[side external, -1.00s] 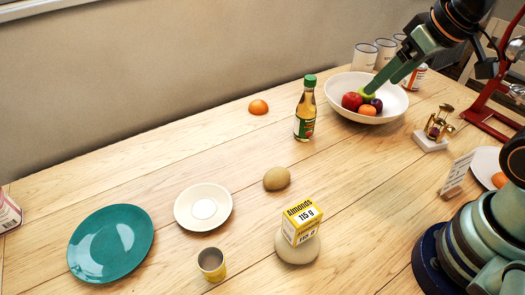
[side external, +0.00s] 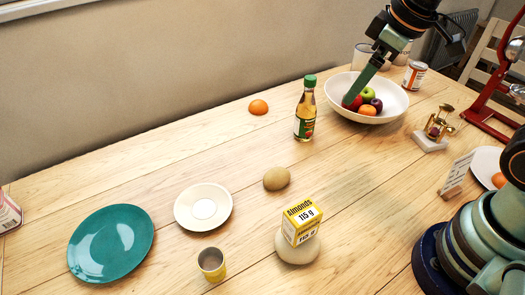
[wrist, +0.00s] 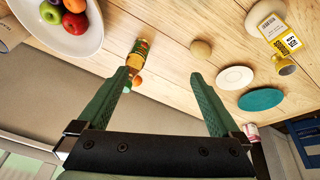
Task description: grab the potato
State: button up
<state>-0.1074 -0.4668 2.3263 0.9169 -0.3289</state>
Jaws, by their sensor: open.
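The potato (side external: 277,179) is a tan, rounded lump lying on the bare wood in the middle of the table. In the wrist view the potato (wrist: 201,49) lies beyond the fingertips, up and to the right of the gap. My gripper (side external: 350,100) is up over the white fruit bowl, in front of the red fruit, well apart from the potato. In the wrist view my gripper (wrist: 160,76) has its two green fingers spread wide with nothing held between them.
A bottle (side external: 306,110) stands between the bowl (side external: 398,100) and the potato. An almonds box (side external: 301,222) on a round base, a yellow cup (side external: 212,264), a white saucer (side external: 185,208) and a teal plate (side external: 110,243) stand nearer. An orange (side external: 258,107) lies behind.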

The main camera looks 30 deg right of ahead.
jog(key=w+a+f+n+g, duration=0.3)
jog(key=w+a+f+n, duration=0.2)
jog(key=a+n, duration=0.3)
jog(key=n+g, duration=0.1)
jog(key=n, duration=0.5)
send_over(277, 171)
notch_tip(277, 171, down, 6)
jog(key=shift+n, duration=0.3)
notch_tip(277, 171, down, 12)
jog(key=shift+f, duration=0.1)
jog(key=c, duration=1.5)
